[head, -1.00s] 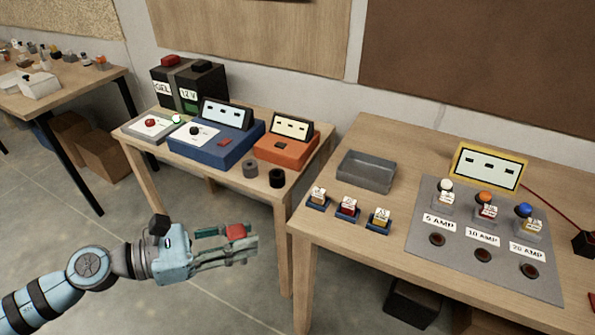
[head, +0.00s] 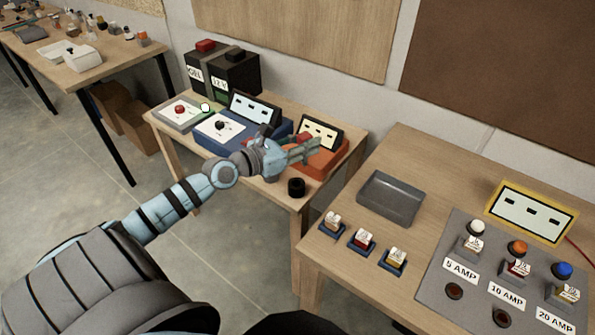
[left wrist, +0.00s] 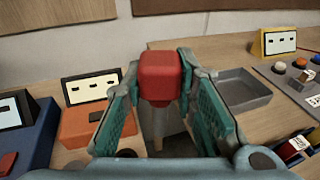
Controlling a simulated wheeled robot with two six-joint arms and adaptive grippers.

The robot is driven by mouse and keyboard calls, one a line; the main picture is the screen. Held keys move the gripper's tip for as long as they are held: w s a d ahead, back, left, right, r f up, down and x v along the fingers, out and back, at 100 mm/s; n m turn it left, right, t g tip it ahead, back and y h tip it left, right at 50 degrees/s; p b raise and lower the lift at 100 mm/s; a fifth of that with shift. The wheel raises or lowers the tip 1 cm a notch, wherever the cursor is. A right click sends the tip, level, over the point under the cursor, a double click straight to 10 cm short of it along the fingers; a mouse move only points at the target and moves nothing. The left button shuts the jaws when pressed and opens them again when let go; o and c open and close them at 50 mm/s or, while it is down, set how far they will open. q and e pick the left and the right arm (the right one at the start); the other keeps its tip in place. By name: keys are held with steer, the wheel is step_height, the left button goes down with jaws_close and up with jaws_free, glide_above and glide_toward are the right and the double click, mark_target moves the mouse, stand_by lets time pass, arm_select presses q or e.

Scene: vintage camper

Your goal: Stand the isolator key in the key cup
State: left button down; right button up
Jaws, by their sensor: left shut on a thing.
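My left gripper (head: 306,150) is over the small middle table, in front of the orange box. It is shut on a red block-shaped key (left wrist: 160,76), which shows upright between the two fingers in the left wrist view. In the head view only a little of its red shows by the fingers. A short black round cup (head: 297,187) stands at the table's front right corner, below and apart from the gripper. A grey round cup seen beside it earlier is hidden behind my gripper. I cannot tell which is the key cup. My right gripper is not in view.
The orange box (head: 322,162) and blue box (head: 210,141), each with a display, stand close to the gripper. Black batteries (head: 237,75) are behind. A grey tray (head: 391,198) and small labelled fuses lie on the right table, past a gap.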

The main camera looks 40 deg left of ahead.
arm_select(q)
steer(key=w+a+n+y+p, duration=0.2)
steer(key=w+a+n+y, duration=0.15)
steer(key=w+a, duration=0.2)
steer(key=shift+t+y, duration=0.3)
steer(key=shift+y, duration=0.15)
steer(key=f+b, duration=0.6)
steer(key=f, duration=0.1)
steer(key=f+b, duration=0.6)
steer(key=a+f+b, duration=0.1)
steer(key=f+b, duration=0.5)
steer(key=f, duration=0.1)
steer(key=shift+s+f, duration=0.25)
steer(key=shift+f, duration=0.05)
steer(key=shift+r, duration=0.25)
steer(key=c, duration=1.7)
jaws_free()
steer(key=shift+f, duration=0.2)
steer(key=o, duration=0.4)
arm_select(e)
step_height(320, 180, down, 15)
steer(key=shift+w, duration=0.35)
arm_select(q)
steer(key=shift+r, duration=0.1)
